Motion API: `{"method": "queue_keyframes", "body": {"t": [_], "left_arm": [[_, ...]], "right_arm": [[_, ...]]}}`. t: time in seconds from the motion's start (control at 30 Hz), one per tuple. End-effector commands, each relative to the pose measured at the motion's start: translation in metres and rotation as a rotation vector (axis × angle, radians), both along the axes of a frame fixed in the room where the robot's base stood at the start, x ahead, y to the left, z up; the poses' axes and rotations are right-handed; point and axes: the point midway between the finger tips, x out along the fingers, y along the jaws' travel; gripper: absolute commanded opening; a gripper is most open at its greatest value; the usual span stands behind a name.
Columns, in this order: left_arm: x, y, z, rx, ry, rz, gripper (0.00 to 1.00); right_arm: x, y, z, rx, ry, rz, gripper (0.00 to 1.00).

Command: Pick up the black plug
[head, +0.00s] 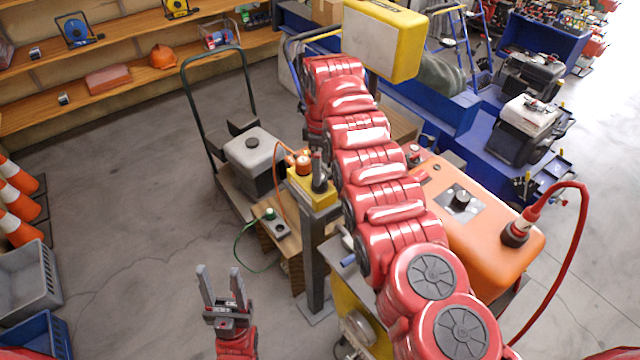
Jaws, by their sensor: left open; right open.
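A yellow block (323,201) tops a grey post. A black upright piece (320,184), which looks like the black plug, stands on it beside an orange knob (303,163). My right arm reaches over from the lower right. Its gripper (317,160) points down at the black piece, with dark fingers close to or around it; I cannot tell whether they touch. The arm's red links hide part of this area. My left gripper (219,283) is open and empty, fingers pointing up, above the floor at the lower left.
A wooden stand (284,240) with a green-capped connector (270,214) is left of the post. A cart with a grey box (256,150) stands behind. An orange machine (480,215) with a red hose is right.

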Motion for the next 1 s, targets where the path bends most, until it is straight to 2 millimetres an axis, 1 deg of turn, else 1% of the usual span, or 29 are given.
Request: {"method": "queue_keyframes", "body": {"t": [0.13,0.23,0.3,0.4,0.57,0.6,0.67,0.7,0.87,1.0], "left_arm": [[0.000,0.000,0.015,0.000,0.000,0.000,0.50],[0.000,0.000,0.025,0.000,0.000,0.000,0.50],[0.000,0.000,0.028,0.000,0.000,0.000,0.50],[0.000,0.000,0.029,0.000,0.000,0.000,0.50],[0.000,0.000,0.027,0.000,0.000,0.000,0.50],[0.000,0.000,0.027,0.000,0.000,0.000,0.50],[0.000,0.000,0.027,0.000,0.000,0.000,0.50],[0.000,0.000,0.027,0.000,0.000,0.000,0.50],[0.000,0.000,0.027,0.000,0.000,0.000,0.50],[0.000,0.000,0.027,0.000,0.000,0.000,0.50]], "right_arm": [[-0.003,0.002,-0.009,-0.001,0.002,0.001,0.88],[-0.004,0.003,-0.023,-0.002,0.001,0.000,0.88],[-0.005,0.002,-0.034,-0.003,0.006,-0.001,0.88],[-0.003,0.003,-0.043,0.000,0.000,-0.001,0.88],[-0.003,0.003,-0.045,-0.001,-0.002,-0.001,0.88],[-0.003,0.003,-0.045,-0.001,-0.002,-0.001,0.86],[-0.003,0.003,-0.045,-0.001,-0.002,-0.001,0.75],[-0.003,0.003,-0.045,-0.001,-0.002,-0.001,0.68],[-0.003,0.003,-0.045,0.000,-0.001,-0.001,0.39],[-0.003,0.003,-0.045,0.000,-0.001,-0.001,0.14]]}}
